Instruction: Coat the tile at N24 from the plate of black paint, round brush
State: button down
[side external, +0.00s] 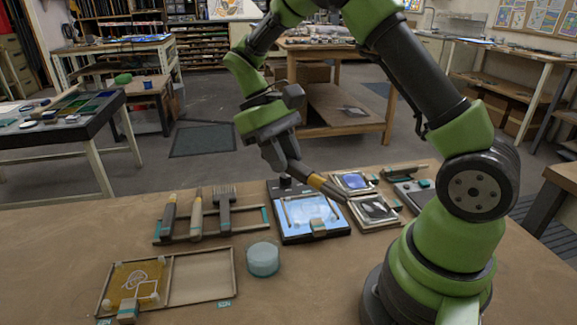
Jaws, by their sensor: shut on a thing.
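My gripper (284,160) is shut on a brush (318,183) with a yellowish band. The brush slants down to the right, its tip end near the plate of black paint (362,226); I cannot tell whether it touches. A glowing light box (318,240) stands just left of that plate, with a pale tile (305,211) on it and a small clamp (319,226) at its front. A two-part wooden frame (205,299) at front left holds a yellow tile (128,280) with white lines in its left half; its right half is empty. Its small labels are hard to read.
A plate of blue paint (354,182) lies behind the black one. A rack (245,231) with several tools stands left of the light box. A teal round pot (263,259) stands in front of it. A dark device (410,192) lies at the right. The front middle table is clear.

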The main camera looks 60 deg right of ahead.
jog(key=s+d+m+g+h, duration=0.1)
jog(key=s+d+m, duration=0.3)
jog(key=d+m, duration=0.35)
jog(key=s+d+f+m+h, duration=0.1)
jog(key=s+d+m, duration=0.2)
jog(key=d+m, duration=0.45)
jog(key=s+d+m+g+h, duration=0.1)
jog(key=s+d+m, duration=0.35)
jog(key=d, duration=0.45)
jog(key=shift+w+f, duration=0.25)
jog(key=shift+f, duration=0.95)
jog(key=shift+w+f, duration=0.25)
jog(key=shift+f, duration=0.95)
jog(key=shift+f, duration=0.25)
jog(key=shift+f, duration=0.25)
jog(key=shift+r, duration=1.1)
